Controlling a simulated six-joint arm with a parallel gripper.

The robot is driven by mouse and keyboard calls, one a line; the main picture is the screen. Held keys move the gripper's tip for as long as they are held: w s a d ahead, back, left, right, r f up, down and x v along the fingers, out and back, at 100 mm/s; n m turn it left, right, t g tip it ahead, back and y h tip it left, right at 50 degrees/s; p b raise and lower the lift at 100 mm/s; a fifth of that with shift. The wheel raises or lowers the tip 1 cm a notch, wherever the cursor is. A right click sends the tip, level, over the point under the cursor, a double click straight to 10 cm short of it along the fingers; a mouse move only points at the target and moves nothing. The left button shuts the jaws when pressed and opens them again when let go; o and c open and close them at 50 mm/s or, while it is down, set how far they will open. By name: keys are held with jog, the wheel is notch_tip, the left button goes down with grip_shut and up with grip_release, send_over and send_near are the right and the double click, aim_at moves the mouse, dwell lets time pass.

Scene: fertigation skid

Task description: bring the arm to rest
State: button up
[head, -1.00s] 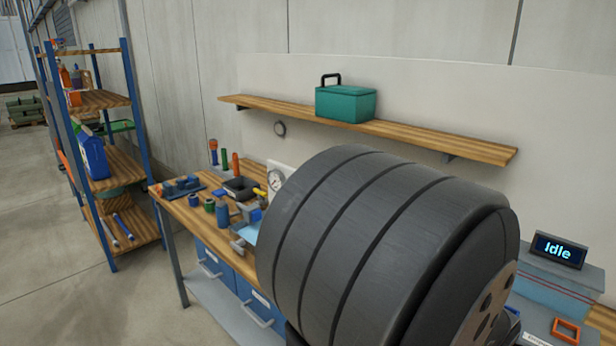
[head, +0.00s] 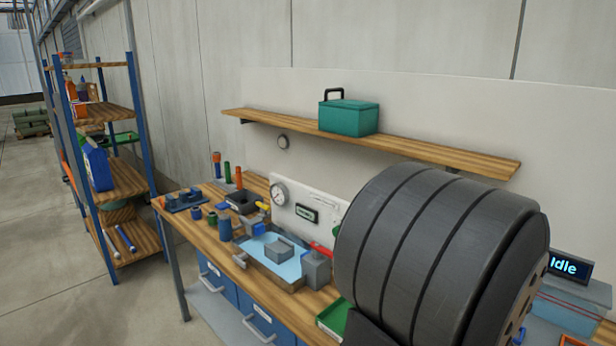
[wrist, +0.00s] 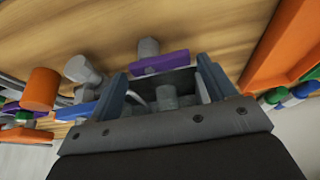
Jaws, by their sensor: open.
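My gripper (wrist: 163,88) shows in the wrist view with its two blue-grey fingers apart. Between and beyond them I see grey cylindrical parts and a purple bar (wrist: 160,62) over the wooden bench top; I cannot tell how far below the fingers they are. In the head view my own large dark arm link fills the right side, and my gripper is not visible there. A small display (head: 569,267) reading "Idle" stands behind the arm at the right, partly covered by it.
The workbench (head: 315,302) holds a basin (head: 262,262), a gauge panel (head: 302,213) and small parts. A wall shelf (head: 440,152) carries a teal box (head: 349,117). A blue-framed rack (head: 143,120) stands left. In the wrist view, an orange cylinder (wrist: 41,89) and orange frame (wrist: 282,55) flank the gripper.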

jog(key=v, duration=1.7)
jog(key=x, duration=1.8)
jog(key=shift+s+r+n+y, duration=0.15)
jog(key=shift+n+y, duration=0.15)
jog(key=shift+n, duration=0.3)
jog(key=shift+n, duration=0.3)
jog(key=shift+s+n+t+y, duration=0.25)
jog(key=shift+n+t+y, duration=0.15)
jog(key=shift+n, duration=0.6)
jog(key=v, duration=0.7)
jog(key=shift+r, duration=0.15)
jog(key=shift+a, duration=0.1)
